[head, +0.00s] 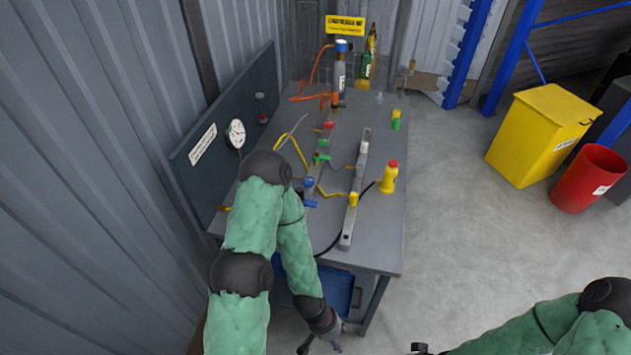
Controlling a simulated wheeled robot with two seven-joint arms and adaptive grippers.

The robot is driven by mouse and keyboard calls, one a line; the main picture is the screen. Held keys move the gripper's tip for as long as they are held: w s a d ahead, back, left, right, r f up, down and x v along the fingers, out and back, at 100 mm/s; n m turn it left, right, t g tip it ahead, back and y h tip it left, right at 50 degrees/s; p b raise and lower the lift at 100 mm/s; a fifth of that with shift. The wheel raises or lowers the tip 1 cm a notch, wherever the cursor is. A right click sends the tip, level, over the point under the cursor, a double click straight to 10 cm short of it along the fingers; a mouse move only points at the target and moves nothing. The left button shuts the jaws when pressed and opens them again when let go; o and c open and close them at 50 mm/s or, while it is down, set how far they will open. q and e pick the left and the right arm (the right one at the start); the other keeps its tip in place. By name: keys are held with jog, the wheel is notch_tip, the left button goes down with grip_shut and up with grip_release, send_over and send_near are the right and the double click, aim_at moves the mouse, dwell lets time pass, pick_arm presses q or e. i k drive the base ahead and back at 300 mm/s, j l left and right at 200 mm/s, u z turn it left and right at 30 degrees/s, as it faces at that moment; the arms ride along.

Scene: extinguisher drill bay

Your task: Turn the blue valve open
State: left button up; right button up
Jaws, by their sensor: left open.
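The blue valve (309,182) is a small round blue piece near the front left of the grey workbench. A small blue part (309,203) shows just in front of it. I cannot tell from here how its handle is turned. My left gripper (321,345) is low at the bench's front edge, below and apart from the valve, open and with nothing seen in it. My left arm passes close to the left of the valve. My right gripper (422,349) is only partly in view at the bottom edge, off the bench, and its fingers are not clear.
Behind the blue valve stand a green valve (319,157) and a red one (328,126). A backboard with a gauge (236,133) borders the left. Bins (535,135) stand on the floor right.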

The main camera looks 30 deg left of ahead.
aim_at(309, 180)
jog(key=l+u, duration=0.2)
jog(key=u, duration=0.2)
jog(key=l+u, duration=0.2)
jog(key=u, duration=0.2)
jog(key=l+u, duration=0.2)
jog(key=u, duration=0.25)
